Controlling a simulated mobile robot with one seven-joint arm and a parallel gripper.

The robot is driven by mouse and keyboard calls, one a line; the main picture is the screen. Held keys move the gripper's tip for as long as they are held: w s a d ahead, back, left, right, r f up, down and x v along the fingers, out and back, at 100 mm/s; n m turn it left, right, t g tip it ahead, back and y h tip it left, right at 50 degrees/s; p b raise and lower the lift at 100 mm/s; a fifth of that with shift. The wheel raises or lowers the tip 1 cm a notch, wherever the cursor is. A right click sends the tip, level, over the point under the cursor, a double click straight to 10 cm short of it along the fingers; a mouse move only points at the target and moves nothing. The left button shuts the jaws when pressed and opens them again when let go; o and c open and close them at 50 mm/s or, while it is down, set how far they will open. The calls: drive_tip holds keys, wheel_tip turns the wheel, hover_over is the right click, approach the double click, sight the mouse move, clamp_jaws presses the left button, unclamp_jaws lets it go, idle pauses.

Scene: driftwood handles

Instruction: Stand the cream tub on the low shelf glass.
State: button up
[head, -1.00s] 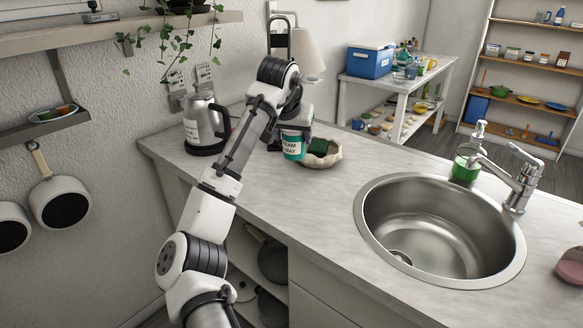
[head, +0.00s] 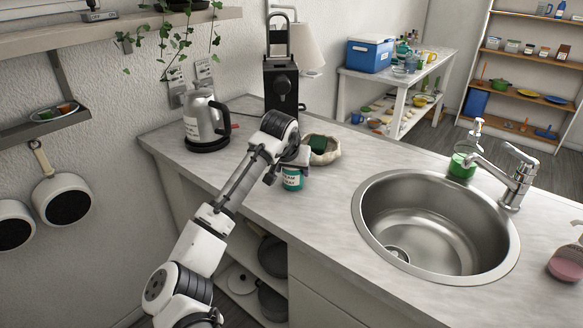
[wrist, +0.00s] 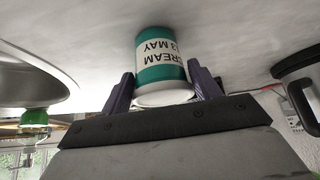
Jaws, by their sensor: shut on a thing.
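The cream tub (head: 292,179) is teal with a white label; in the wrist view the tub (wrist: 161,62) shows upside down, its label reading CREAM and a May date. My gripper (head: 296,160) is shut on it, a finger on each side near its white end (wrist: 164,98). The tub is at the counter's near edge, in front of the sponge dish; whether it touches the counter I cannot tell. A low shelf (head: 60,118) with a plate on it hangs on the left wall; I cannot make out for sure which surface is the low shelf glass.
The grey counter (head: 330,205) has a kettle (head: 205,122), a black machine (head: 282,85), a dish with a green sponge (head: 322,149), a soap bottle (head: 463,160) and a sink (head: 435,225). Pans (head: 60,200) hang at left. A plant (head: 180,40) trails from the upper shelf (head: 120,33).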

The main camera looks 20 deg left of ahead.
drive_tip(key=shift+f, duration=0.15)
drive_tip(key=o, duration=1.1)
drive_tip(key=shift+o, duration=0.2)
drive_tip(key=b+v, duration=0.3)
drive_tip(key=v, duration=0.9)
drive_tip(key=shift+r, duration=0.25)
